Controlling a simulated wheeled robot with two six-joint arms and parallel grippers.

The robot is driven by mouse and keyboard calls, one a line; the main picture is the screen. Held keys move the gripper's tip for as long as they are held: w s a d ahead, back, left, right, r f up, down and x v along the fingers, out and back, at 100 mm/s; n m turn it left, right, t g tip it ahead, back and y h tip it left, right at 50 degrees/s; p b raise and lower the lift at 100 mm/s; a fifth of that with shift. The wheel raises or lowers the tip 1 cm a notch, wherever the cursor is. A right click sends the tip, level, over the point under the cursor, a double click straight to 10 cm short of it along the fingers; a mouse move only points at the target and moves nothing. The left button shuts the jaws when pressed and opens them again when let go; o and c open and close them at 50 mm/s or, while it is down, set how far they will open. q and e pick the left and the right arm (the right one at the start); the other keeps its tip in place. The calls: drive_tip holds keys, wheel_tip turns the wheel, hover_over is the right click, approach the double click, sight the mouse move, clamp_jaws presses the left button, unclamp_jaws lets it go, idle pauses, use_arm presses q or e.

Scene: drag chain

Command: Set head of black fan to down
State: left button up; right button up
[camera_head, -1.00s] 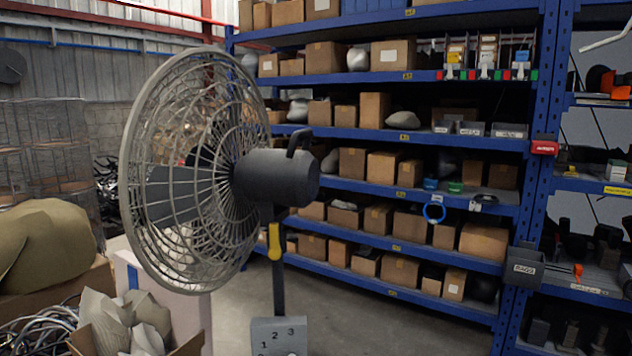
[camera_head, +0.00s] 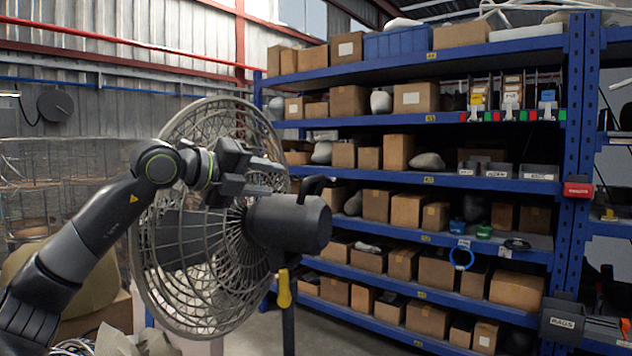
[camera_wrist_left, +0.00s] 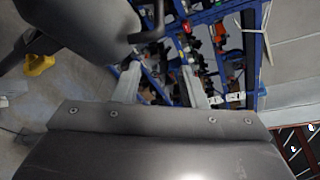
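The black fan has a round wire cage (camera_head: 165,262) facing left, a dark cylindrical motor housing (camera_head: 290,222) with a curved handle (camera_head: 313,188) on top, and a yellow part (camera_head: 284,289) on its stand. The housing looks close to level. My left gripper (camera_head: 268,177) is in front of the upper cage, above and left of the housing. In the left wrist view its fingers (camera_wrist_left: 160,86) are apart with nothing between them. That view shows the housing (camera_wrist_left: 85,22) and handle (camera_wrist_left: 156,22) at the upper left. I cannot tell whether the gripper touches the fan. My right gripper is not in view.
Blue shelves (camera_head: 440,240) with cardboard boxes stand behind the fan at right. A dark bin (camera_head: 562,322) hangs at the lower right. Wire cages (camera_head: 50,175) stand at left. Some bare floor (camera_head: 345,335) shows right of the stand.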

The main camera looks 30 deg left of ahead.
sight(313, 180)
use_arm(q)
drive_tip(key=shift+n+y, duration=0.4)
drive_tip(key=shift+y, duration=0.4)
drive_tip(key=p+x, duration=0.2)
drive_tip(key=x, duration=0.2)
drive_tip(key=a+r+p+x, duration=0.1)
drive_tip(key=p+x, duration=0.2)
drive_tip(key=x, duration=0.2)
drive_tip(key=r+p+x, duration=0.1)
drive_tip(key=p+x, duration=0.2)
drive_tip(key=x, duration=0.2)
drive_tip(key=shift+w+a, duration=0.35)
drive_tip(key=shift+w, duration=0.1)
drive_tip(key=shift+w+d+f+p, duration=0.1)
drive_tip(key=shift+w+f+p, duration=0.2)
drive_tip(key=shift+w, duration=0.15)
drive_tip(key=shift+c, duration=0.5)
clamp_jaws()
